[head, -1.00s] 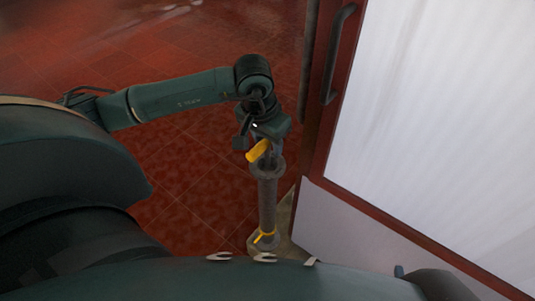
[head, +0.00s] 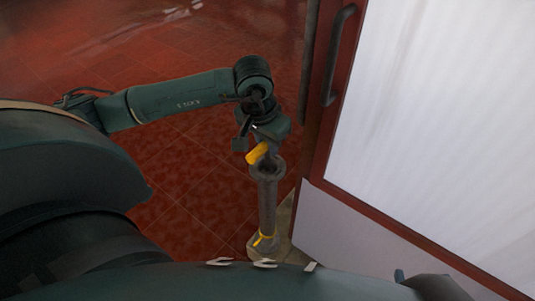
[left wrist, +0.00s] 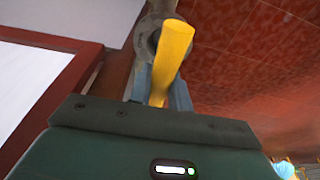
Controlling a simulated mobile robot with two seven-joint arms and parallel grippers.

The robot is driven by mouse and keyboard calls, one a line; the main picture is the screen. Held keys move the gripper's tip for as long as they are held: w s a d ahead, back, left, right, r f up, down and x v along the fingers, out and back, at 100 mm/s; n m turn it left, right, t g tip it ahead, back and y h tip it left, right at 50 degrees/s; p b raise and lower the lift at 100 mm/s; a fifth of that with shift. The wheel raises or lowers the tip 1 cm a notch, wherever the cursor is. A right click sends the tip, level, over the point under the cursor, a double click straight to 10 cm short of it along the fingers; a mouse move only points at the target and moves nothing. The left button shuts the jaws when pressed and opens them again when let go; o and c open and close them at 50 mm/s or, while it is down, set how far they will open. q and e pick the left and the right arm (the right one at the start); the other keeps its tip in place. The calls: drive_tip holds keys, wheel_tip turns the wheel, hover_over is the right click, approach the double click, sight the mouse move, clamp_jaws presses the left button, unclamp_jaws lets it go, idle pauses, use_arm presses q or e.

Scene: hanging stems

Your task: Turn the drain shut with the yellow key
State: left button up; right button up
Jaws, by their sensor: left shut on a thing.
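The yellow key (head: 257,153) is at the top of a grey upright pipe (head: 268,205), tilted to the left. My left gripper (head: 266,148) comes down on it from above and is shut on it. In the left wrist view the yellow key (left wrist: 173,48) stands between the two blue-grey fingers (left wrist: 160,88), in front of the pipe's round flanged end (left wrist: 152,35). A second, smaller yellow piece (head: 262,239) is low on the pipe near its foot. Whether the key touches the pipe's inside is hidden. My right gripper is not in view.
A red-framed door or cabinet with a white panel (head: 440,120) and a dark handle (head: 338,55) stands close to the right of the pipe. Red tiled floor (head: 190,180) is clear to the left. A pale grey base (head: 285,225) lies under the pipe's foot.

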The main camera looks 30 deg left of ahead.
use_arm(q)
drive_tip(key=shift+c, duration=0.8)
drive_tip(key=o, duration=0.9)
drive_tip(key=shift+o, duration=0.6)
drive_tip(key=shift+o, duration=1.4)
drive_tip(key=shift+w+p+v, duration=0.3)
drive_tip(key=shift+p+v, duration=0.55)
drive_tip(key=shift+v, duration=0.55)
drive_tip(key=shift+w+p+v, duration=0.3)
drive_tip(key=shift+p+v, duration=0.6)
drive_tip(key=shift+v, duration=0.5)
drive_tip(key=shift+w+p+v, duration=0.25)
drive_tip(key=shift+p+v, duration=0.6)
drive_tip(key=shift+v, duration=0.55)
drive_tip(key=shift+r, duration=0.15)
drive_tip(key=shift+s, duration=0.1)
